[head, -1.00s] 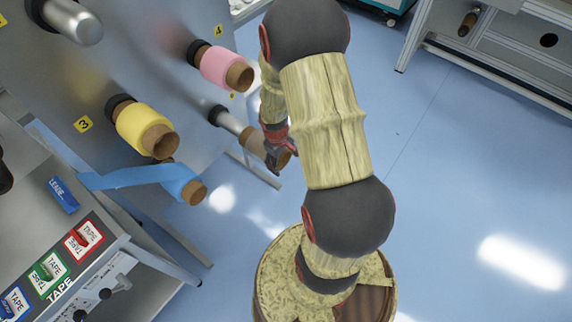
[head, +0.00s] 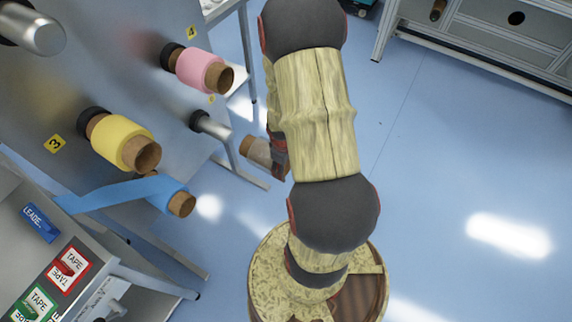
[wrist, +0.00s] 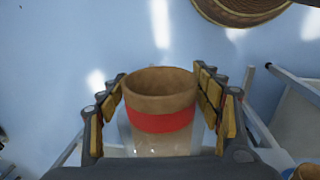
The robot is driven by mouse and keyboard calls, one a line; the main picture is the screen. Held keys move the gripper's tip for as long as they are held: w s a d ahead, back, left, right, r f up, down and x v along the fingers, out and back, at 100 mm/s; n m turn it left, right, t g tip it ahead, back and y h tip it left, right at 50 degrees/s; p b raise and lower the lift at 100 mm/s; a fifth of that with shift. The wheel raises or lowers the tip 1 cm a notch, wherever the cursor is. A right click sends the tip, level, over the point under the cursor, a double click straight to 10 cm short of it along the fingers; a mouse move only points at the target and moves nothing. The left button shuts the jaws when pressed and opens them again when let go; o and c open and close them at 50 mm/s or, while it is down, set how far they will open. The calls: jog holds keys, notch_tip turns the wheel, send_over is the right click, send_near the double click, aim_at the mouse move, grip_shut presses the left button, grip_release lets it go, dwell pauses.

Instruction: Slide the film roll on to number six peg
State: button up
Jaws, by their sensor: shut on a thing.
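The film roll (head: 257,151), a brown cardboard core with clear film, is held by my gripper (head: 279,157) just off the end of a bare metal peg (head: 212,126). A gap shows between roll and peg tip. In the wrist view the film roll (wrist: 160,118) has a red band and an open core end, and the fingers of my gripper (wrist: 160,84) close on both sides of it. The bare peg has a black collar at the panel. A small yellow label (head: 211,98) sits near it, but I cannot read its number.
Pink (head: 200,70), yellow (head: 122,141) and blue (head: 160,190) rolls sit on other pegs of the grey panel (head: 120,60). Another bare metal peg (head: 35,33) is at top left. Tape boxes (head: 66,268) lie on a bench at lower left. The floor at right is clear.

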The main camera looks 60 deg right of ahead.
jog(key=shift+w+a, duration=0.2)
jog(key=shift+w, duration=2.6)
jog(key=shift+w+a+r, duration=0.1)
jog(key=shift+w, duration=1.3)
dwell(0.5)
jog(key=shift+w+a+p, duration=0.2)
jog(key=shift+w+p, duration=0.1)
jog(key=shift+w, duration=2.2)
